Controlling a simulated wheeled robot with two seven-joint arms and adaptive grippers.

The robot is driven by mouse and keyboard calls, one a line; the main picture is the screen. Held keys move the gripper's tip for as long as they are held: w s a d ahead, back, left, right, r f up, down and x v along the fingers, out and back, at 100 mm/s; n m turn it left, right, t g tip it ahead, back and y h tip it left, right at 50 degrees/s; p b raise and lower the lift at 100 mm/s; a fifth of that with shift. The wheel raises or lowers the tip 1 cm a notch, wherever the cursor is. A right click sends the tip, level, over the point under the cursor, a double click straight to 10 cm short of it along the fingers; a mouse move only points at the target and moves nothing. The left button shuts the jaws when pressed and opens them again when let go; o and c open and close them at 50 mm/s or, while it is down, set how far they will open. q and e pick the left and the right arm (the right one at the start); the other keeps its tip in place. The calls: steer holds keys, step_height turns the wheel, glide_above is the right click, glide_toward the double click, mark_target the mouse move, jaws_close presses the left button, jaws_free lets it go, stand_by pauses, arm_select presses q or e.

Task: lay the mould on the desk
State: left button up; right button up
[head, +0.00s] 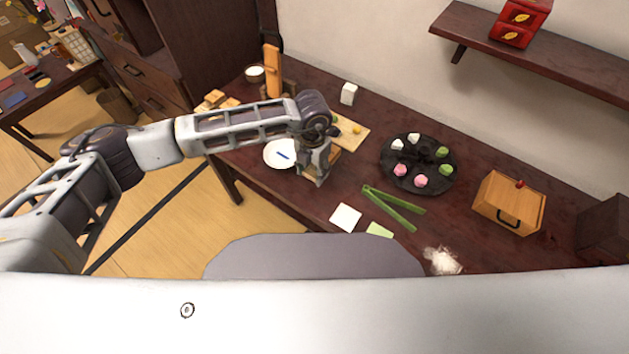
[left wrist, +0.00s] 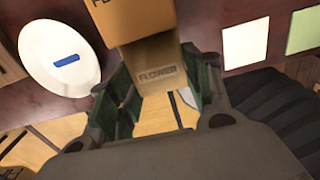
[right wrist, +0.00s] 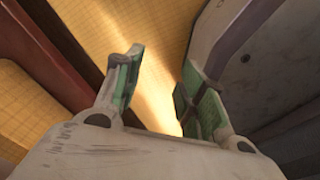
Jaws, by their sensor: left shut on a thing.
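The mould (left wrist: 152,65), a tan wooden block marked "FLOWER", is between the fingers of my left gripper (left wrist: 158,88) in the left wrist view. A lighter, boxy part with lettering (left wrist: 140,18) shows at the top of it; I cannot tell whether it is the same piece. In the head view my left gripper (head: 313,178) is at the desk's front edge, beside the white plate, and mostly hides the mould. The dark wooden desk (head: 310,88) runs along the wall. My right gripper (right wrist: 157,75) is open and empty, above the tatami floor.
The white plate (head: 275,154) bears a blue stick. A dark round tray (head: 400,181) holds several sweets. Green tongs (head: 395,207), a white square (head: 345,217), a green square (head: 379,230) and a wooden box (head: 508,204) lie to the right. Bare desk shows around the tongs.

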mark_target(313, 188)
arm_select(q)
step_height(313, 188, down, 3)
steer(key=shift+f, duration=0.2)
arm_select(e)
steer(key=shift+s+d+r, duration=0.15)
steer(key=shift+d, duration=0.6)
arm_select(q)
steer(key=shift+f, duration=1.85)
arm_select(e)
steer(key=shift+a, duration=0.9)
steer(key=shift+d, duration=0.1)
